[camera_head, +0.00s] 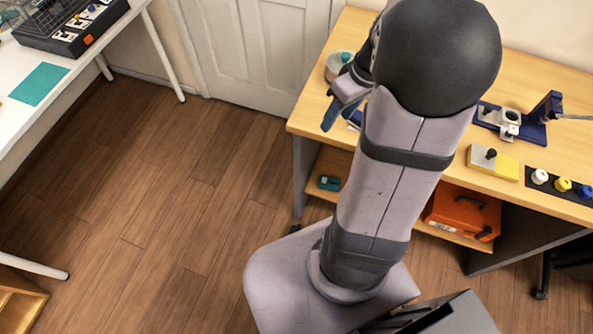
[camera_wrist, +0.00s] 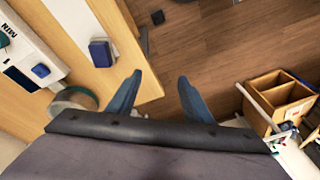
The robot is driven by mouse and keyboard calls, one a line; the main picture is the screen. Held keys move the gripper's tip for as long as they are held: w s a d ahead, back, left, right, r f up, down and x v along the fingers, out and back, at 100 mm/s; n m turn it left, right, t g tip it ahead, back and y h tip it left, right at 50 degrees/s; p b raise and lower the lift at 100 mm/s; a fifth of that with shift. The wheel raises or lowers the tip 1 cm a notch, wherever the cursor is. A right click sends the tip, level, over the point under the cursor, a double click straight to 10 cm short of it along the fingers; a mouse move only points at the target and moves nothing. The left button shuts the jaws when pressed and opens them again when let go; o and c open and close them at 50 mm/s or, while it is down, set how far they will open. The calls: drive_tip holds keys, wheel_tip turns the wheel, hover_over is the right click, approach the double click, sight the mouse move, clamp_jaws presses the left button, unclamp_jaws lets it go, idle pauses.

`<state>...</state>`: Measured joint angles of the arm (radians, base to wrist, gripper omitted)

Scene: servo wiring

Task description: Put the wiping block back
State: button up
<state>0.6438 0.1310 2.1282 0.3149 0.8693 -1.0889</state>
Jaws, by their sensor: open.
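A small blue block (camera_wrist: 101,53) with a paler lower edge lies on the wooden tabletop in the wrist view, left of my gripper and apart from it. It looks like the wiping block, but I cannot be sure. In the head view, a bit of blue (camera_head: 355,118) shows on the desk beside my arm, mostly hidden. My gripper (camera_wrist: 160,85) is open, with nothing between its blue fingers. In the head view it (camera_head: 344,108) hangs over the desk's left front corner, partly hidden by my arm.
A round ring-like holder (camera_head: 338,66) stands near my gripper. A white device (camera_wrist: 25,55) with a blue knob is farther left in the wrist view. A grey-yellow block (camera_head: 493,162), a blue fixture (camera_head: 535,125) and spools (camera_head: 562,184) stand right. An orange case (camera_head: 462,212) sits below.

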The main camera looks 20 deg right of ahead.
drive_tip(key=s+a+f+m+g+h, duration=0.1)
drive_tip(key=s+a+f, duration=0.1)
drive_tip(key=s+a, duration=0.2)
drive_tip(key=s+a+f+m+g+h, duration=0.1)
drive_tip(key=s+a, duration=0.3)
drive_tip(key=a, duration=0.7)
drive_tip(key=shift+s+a+f+m, duration=0.3)
drive_tip(key=shift+s+f+m, duration=0.05)
drive_tip(key=shift+f+m, duration=0.05)
